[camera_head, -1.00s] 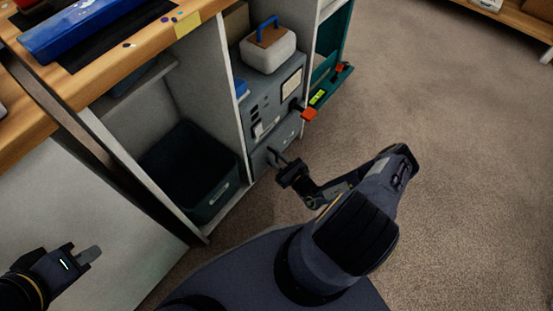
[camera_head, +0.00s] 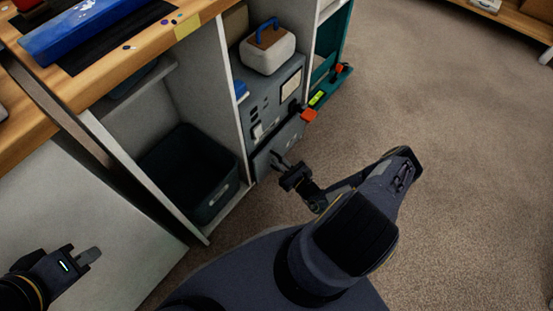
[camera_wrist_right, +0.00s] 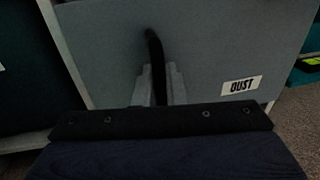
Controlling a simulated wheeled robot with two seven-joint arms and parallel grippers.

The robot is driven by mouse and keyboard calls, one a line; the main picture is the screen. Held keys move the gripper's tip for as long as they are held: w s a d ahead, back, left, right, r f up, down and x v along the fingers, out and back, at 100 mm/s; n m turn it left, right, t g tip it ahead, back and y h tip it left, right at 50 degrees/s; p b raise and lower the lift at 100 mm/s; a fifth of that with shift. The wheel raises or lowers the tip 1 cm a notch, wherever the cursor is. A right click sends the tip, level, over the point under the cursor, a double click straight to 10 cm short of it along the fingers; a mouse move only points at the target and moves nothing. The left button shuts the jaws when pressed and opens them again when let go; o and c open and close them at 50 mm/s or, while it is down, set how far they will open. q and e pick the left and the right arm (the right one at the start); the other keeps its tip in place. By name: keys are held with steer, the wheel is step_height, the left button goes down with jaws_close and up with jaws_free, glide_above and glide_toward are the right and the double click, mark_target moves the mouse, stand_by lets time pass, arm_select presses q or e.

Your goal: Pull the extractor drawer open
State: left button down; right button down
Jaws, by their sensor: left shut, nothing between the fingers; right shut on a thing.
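The extractor (camera_head: 268,100) is a grey-blue box with a panel on its front, standing low in the shelf unit. Its drawer (camera_head: 285,142) is at the bottom and its front stands a little out from the body. In the right wrist view the drawer front (camera_wrist_right: 205,50) carries a "DUST" label (camera_wrist_right: 241,86) and a dark curved handle (camera_wrist_right: 154,50). My right gripper (camera_head: 280,163) is shut on that handle; the fingers also show in the right wrist view (camera_wrist_right: 156,85). My left gripper (camera_head: 92,255) is shut and empty at the lower left, far from the drawer.
A dark bin (camera_head: 193,175) stands in the compartment left of the extractor. A white case with a blue handle (camera_head: 268,48) sits on top of the extractor. An orange-red part (camera_head: 309,116) sticks out by its right front edge. Open carpet (camera_head: 450,140) lies to the right.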

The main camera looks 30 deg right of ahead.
steer(key=s+d, duration=0.3)
steer(key=s, duration=0.6)
steer(key=s+d, duration=0.4)
steer(key=s, duration=0.5)
steer(key=shift+s+d+b, duration=0.2)
steer(key=shift+d+b, duration=0.05)
steer(key=shift+b, duration=0.1)
steer(key=shift+f, duration=0.1)
steer(key=c, duration=1.6)
jaws_free()
steer(key=shift+c, duration=0.2)
steer(key=s+d+p, duration=0.1)
steer(key=s, duration=0.6)
steer(key=shift+s+d, duration=0.3)
steer(key=shift+s, duration=0.05)
